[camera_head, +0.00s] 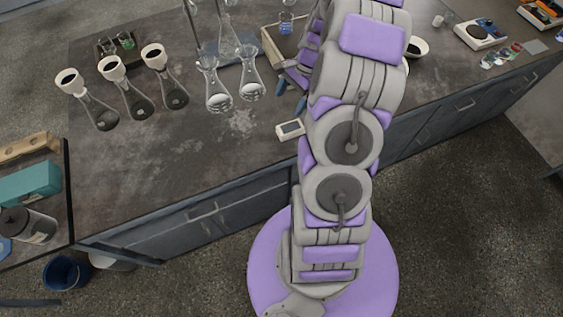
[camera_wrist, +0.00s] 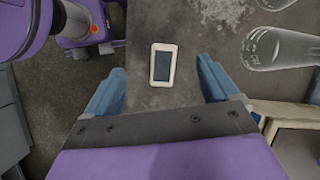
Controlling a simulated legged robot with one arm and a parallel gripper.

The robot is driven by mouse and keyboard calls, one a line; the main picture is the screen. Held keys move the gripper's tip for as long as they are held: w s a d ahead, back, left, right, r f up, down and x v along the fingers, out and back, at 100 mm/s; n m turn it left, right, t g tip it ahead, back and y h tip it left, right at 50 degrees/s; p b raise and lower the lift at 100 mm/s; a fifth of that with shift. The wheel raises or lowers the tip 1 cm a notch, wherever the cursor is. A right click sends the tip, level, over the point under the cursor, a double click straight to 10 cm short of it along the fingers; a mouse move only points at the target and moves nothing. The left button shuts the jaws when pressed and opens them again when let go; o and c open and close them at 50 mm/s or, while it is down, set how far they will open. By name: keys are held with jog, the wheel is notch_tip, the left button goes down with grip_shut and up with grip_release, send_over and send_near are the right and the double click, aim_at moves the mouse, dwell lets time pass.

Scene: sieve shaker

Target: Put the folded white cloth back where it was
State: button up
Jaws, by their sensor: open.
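I cannot make out a folded white cloth in either view. My gripper (camera_head: 291,96) is partly hidden by my arm in the head view, with its blue fingertips over the bench. In the wrist view its two blue fingers (camera_wrist: 161,80) are spread wide, with nothing between them. A small white device with a dark screen (camera_wrist: 163,65) lies flat on the bench ahead of the fingers, apart from them. It also shows near the bench's front edge in the head view (camera_head: 290,129).
Several glass flasks stand on the dark bench (camera_head: 200,150), including a clear flask (camera_head: 219,97) and a dark-filled flask (camera_head: 137,105). A wooden box (camera_head: 268,45) is behind my gripper. A pale stain (camera_head: 240,122) marks the bench. The front left of the bench is clear.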

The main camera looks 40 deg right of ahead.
jog(key=s+a+r+n+g, duration=0.1)
jog(key=s+a+r+n, duration=0.1)
jog(key=a+r+n, duration=0.3)
jog(key=s+a+r+n+h, duration=0.1)
jog(key=s+a+r, duration=0.25)
jog(key=a, duration=0.35)
jog(key=s+a+r+n+g, duration=0.1)
jog(key=s+a+r+n, duration=0.15)
jog(key=a+r, duration=0.3)
jog(key=s+a+r+n+h, duration=0.1)
jog(key=s+a+n, duration=0.3)
jog(key=s, duration=0.5)
jog(key=s+a+r+n+h, duration=0.2)
jog(key=s+n, duration=0.3)
jog(key=s, duration=0.4)
jog(key=shift+s+a+r, duration=0.3)
jog(key=shift+a+r, duration=0.1)
jog(key=shift+a, duration=0.45)
